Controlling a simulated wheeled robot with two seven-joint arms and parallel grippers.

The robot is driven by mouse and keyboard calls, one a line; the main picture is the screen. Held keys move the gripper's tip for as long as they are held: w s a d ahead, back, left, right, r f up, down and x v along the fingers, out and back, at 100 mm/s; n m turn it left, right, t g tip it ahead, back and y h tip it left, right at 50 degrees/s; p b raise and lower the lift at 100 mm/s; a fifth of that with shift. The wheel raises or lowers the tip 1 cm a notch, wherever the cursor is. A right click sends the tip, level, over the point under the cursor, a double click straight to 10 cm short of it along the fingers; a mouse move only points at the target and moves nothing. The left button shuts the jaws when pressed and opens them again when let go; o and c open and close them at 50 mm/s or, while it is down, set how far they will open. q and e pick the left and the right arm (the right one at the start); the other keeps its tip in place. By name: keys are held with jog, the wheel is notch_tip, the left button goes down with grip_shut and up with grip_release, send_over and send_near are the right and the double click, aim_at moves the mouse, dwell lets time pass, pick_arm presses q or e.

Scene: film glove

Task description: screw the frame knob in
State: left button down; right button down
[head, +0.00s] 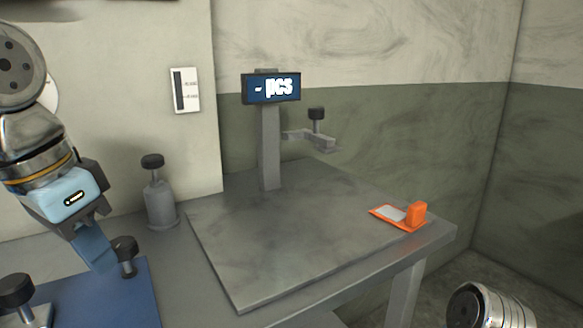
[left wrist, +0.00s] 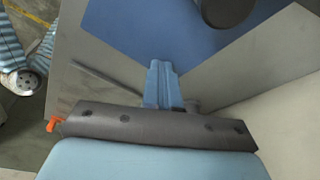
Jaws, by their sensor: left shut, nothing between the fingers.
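My left gripper (head: 107,267) is shut and empty, its blue fingers pointing down over the blue mat (head: 105,300). A black knob (head: 125,247) on a short stem stands just right of the fingertips; I cannot tell whether they touch. A larger black knob (head: 16,291) stands at the mat's left, cut by the picture's edge. I cannot tell which is the frame knob. In the left wrist view the shut fingers (left wrist: 162,82) point at the mat, and a dark round knob (left wrist: 226,10) shows at the top. My right gripper is out of view.
A grey bottle with a black cap (head: 160,200) stands behind the mat. An orange piece (head: 416,214) lies at the right. The grey plate (head: 290,235) is mostly clear.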

pick_arm(q)
jog(key=shift+w+r, duration=0.1)
jog(key=shift+r, duration=0.05)
dwell(0.3)
jog(key=shift+a+r+p, duration=0.1)
jog(key=shift+a+p, duration=0.3)
jog(key=shift+p, duration=0.1)
jog(key=shift+w+a+p, duration=0.35)
jog(key=shift+a+p, duration=0.2)
jog(key=shift+w+a, duration=0.25)
jog(key=shift+w, duration=0.05)
jog(key=shift+a, duration=0.25)
jog(key=v, duration=0.5)
jog(key=shift+w+d+r, duration=0.25)
jog(key=shift+r, duration=0.2)
